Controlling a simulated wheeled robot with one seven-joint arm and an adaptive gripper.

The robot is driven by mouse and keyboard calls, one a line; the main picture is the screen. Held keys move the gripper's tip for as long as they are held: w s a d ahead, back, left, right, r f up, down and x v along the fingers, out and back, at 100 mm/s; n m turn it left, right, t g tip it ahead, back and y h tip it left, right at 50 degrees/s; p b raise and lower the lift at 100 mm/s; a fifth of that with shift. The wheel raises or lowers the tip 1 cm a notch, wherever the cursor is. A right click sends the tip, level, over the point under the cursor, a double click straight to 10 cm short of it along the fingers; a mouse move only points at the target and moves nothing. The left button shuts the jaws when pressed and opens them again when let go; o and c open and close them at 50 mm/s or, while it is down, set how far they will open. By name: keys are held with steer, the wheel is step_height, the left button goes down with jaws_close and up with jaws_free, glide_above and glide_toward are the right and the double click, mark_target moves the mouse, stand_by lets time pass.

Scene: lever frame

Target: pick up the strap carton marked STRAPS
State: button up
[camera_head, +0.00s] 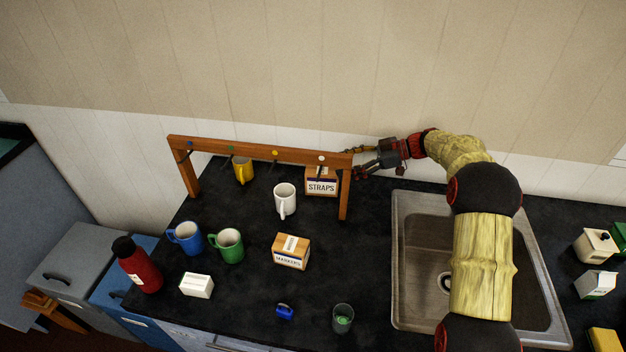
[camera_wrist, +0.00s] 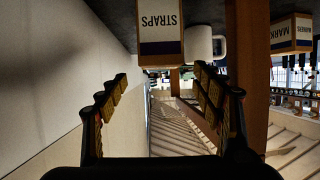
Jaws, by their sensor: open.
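The STRAPS carton (camera_head: 321,187) is a tan box with a white label and dark band. It stands on the dark counter under the wooden frame, just left of its right post. In the wrist view the STRAPS carton (camera_wrist: 160,32) appears upside down at the top, ahead of the fingertips. My gripper (camera_head: 352,162) is open and empty beside the frame's right end, to the right of the carton and apart from it. In the wrist view my gripper (camera_wrist: 161,77) shows both fingers spread with nothing between them.
The wooden frame (camera_head: 252,152) has its right post (camera_wrist: 255,70) close to my right finger in the wrist view. A white mug (camera_head: 285,198) stands left of the carton. A MARKERS carton (camera_head: 290,253) stands in front. The sink (camera_head: 420,310) lies right; the wall is close behind.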

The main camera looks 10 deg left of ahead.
mark_target(330, 169)
steer(key=x, duration=0.2)
steer(key=b+x, duration=0.1)
steer(key=x, duration=0.5)
steer(key=shift+s+f+b, duration=0.1)
steer(key=shift+f+b, duration=0.2)
steer(key=shift+f, duration=0.05)
steer(key=shift+d, duration=0.1)
steer(key=shift+c, duration=1.3)
steer(key=c, duration=1.1)
steer(key=shift+r, duration=0.2)
steer(key=shift+c, duration=0.4)
